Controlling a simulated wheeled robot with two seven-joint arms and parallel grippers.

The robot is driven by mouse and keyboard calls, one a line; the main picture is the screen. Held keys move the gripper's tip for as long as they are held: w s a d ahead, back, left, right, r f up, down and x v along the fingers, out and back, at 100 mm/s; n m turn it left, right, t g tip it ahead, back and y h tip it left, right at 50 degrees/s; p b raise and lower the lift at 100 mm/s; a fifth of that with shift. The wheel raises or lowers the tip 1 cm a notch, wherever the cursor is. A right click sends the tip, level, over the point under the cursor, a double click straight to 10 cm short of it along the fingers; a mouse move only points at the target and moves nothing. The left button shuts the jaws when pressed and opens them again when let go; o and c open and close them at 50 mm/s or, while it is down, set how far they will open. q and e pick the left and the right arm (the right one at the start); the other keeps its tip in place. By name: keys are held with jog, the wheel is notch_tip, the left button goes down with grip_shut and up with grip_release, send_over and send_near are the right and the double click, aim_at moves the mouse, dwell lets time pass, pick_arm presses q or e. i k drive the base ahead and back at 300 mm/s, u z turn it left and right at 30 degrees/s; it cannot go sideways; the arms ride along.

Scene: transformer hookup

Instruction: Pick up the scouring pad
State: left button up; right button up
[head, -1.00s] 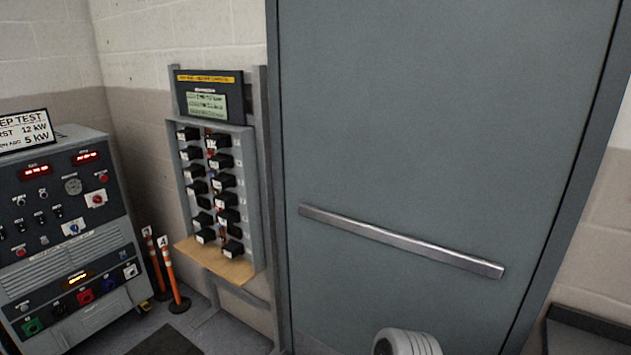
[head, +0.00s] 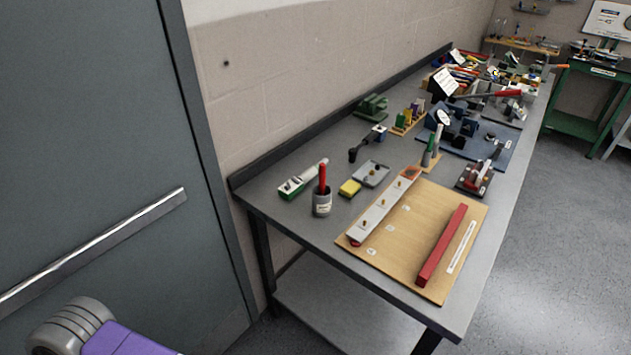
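A small yellow block (head: 350,188) lies on the grey workbench (head: 285,222), just right of a grey cup (head: 322,204). It looks like a pad, but it is too small to tell for sure that it is the scouring pad. A flat reddish-orange piece (head: 411,172) lies at the far end of a pale bar on a wooden board; I cannot tell its material. Neither gripper is in view; only part of my own arm shows at the lower left.
A shallow grey tray (head: 371,174) lies beside the yellow block. A wooden board (head: 408,246) bears a red bar (head: 442,246). Several tools and fixtures fill the bench further back. A grey door (head: 85,130) stands left; open floor (head: 540,260) lies right of the bench.

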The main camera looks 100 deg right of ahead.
aim_at(350, 188)
jog(key=z, duration=2.05)
